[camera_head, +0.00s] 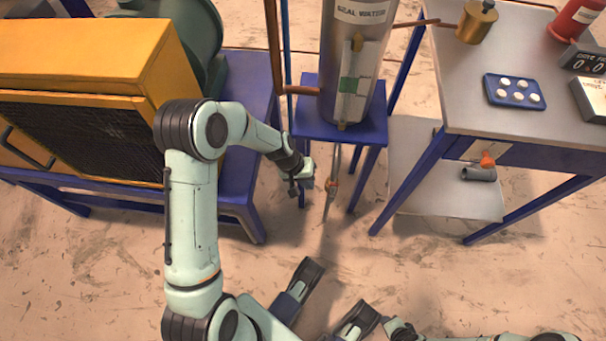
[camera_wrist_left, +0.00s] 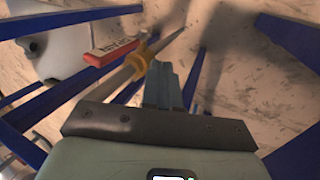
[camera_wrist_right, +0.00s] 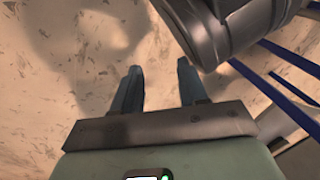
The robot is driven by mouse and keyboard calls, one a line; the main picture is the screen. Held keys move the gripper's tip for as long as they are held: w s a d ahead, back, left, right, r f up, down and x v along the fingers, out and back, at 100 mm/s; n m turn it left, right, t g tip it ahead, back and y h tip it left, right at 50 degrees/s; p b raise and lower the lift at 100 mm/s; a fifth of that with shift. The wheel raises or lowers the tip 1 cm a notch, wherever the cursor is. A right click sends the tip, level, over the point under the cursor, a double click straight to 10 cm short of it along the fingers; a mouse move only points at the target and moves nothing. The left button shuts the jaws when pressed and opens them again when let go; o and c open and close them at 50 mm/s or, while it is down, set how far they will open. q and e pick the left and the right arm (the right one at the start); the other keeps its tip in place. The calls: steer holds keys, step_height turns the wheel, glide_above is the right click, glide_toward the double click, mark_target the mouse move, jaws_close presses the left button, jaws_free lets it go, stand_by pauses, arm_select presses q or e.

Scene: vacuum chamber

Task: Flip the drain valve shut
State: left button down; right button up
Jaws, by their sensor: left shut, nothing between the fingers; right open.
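The drain valve has a red handle (camera_wrist_left: 113,51) with a white label, and a yellow body (camera_wrist_left: 140,60) on a slanting grey pipe. In the left wrist view the handle sticks out to the left of the body, at an angle to the pipe. In the head view the valve (camera_head: 332,185) is small, on the pipe below the seal water tank (camera_head: 350,60). My left gripper (camera_wrist_left: 162,68) is shut and empty, its tips close beside the yellow body; I cannot tell whether they touch. My right gripper (camera_wrist_right: 158,72) is open and empty above the floor, away from the valve.
Blue stand legs (camera_wrist_left: 290,40) surround the valve area. A yellow machine (camera_head: 90,60) stands on a blue frame at left. A grey-topped table (camera_head: 500,115) stands at right, with a grey cylinder (camera_head: 479,174) beneath it. The floor in front is mostly clear.

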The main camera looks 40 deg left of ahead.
mark_target(332, 193)
arm_select(q)
steer(key=shift+w+d+f, duration=0.25)
steer(key=shift+w+d, duration=0.35)
steer(key=shift+d, duration=0.35)
steer(key=shift+w+d+f, duration=0.25)
steer(key=shift+w+d, duration=0.3)
steer(key=shift+d, duration=0.35)
arm_select(e)
steer(key=shift+s+d+f+g, duration=0.15)
steer(key=shift+s+f+g, duration=0.25)
steer(key=shift+s+f, duration=0.5)
steer(key=shift+r, duration=0.15)
